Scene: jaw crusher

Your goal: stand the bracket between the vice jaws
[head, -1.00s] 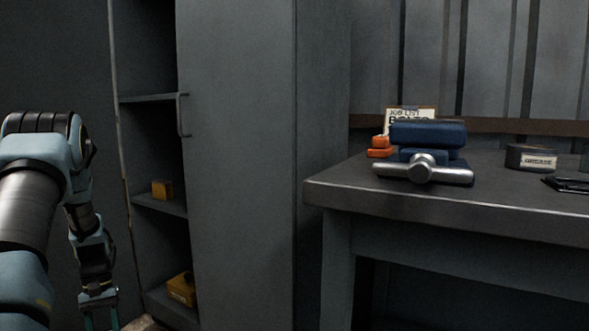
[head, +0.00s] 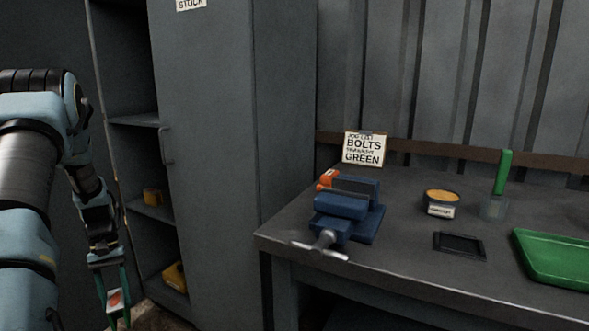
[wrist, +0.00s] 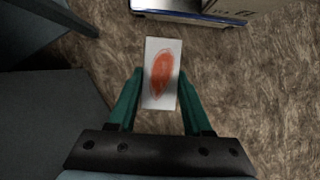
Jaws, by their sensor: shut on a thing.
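The blue vice (head: 342,206) stands near the left end of the bench, with its silver handle bar toward the front edge. A grey strip shows between its two jaws, and no bracket stands there. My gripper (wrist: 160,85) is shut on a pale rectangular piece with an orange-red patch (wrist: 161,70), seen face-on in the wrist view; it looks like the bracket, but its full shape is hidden. In the head view my gripper (head: 116,300) hangs low at the left, well away from the vice, over the floor.
The bench (head: 400,270) also holds an orange object (head: 327,180) by the vice, a job card (head: 364,149), a tin (head: 441,203), a black tray (head: 459,246), a green tray (head: 550,258) and a green-handled item in a cup (head: 495,208). A cabinet (head: 215,150) stands between my arm and the bench.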

